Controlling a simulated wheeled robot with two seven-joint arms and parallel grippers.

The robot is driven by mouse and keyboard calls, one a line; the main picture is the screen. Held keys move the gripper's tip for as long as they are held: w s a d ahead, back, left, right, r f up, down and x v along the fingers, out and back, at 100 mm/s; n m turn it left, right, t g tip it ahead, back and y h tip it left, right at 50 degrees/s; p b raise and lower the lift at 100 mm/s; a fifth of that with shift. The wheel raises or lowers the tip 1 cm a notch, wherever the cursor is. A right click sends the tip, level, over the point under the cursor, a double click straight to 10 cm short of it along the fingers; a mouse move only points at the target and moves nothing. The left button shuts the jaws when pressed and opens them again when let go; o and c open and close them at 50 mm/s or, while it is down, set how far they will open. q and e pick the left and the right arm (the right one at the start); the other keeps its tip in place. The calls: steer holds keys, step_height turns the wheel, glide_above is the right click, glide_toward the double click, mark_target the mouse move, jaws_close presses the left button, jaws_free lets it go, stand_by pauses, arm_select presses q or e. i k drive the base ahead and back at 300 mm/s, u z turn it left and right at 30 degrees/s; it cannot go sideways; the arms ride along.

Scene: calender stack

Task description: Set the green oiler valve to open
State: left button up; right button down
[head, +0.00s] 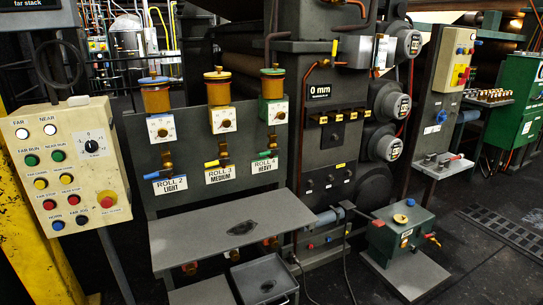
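The green oiler (272,84) is the rightmost of three oilers on a dark grey panel, with a green cap and an amber cup. A white dial plate (274,111) is below it. Its green valve handle (265,154) sits lower, pointing left from a brass valve body (272,142), roughly level. The label under it (265,165) reads "ROLL, HEAVY"; its number is too small to read surely. The yellow handle (211,163) and blue handle (152,175) on the other oilers also point left. Neither of my grippers is in view.
A grey shelf (190,247) juts out below the oilers, with a tray (265,283) lower down. A cream button box (65,170) stands at left. The dark machine column (325,165) rises close to the right. A green box (404,225) stands on the right floor.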

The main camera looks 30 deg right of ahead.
mark_target(269, 152)
steer(key=k, duration=1.25)
steer(key=z, duration=0.55)
steer(key=i, duration=2.25)
steer(key=u, duration=1)
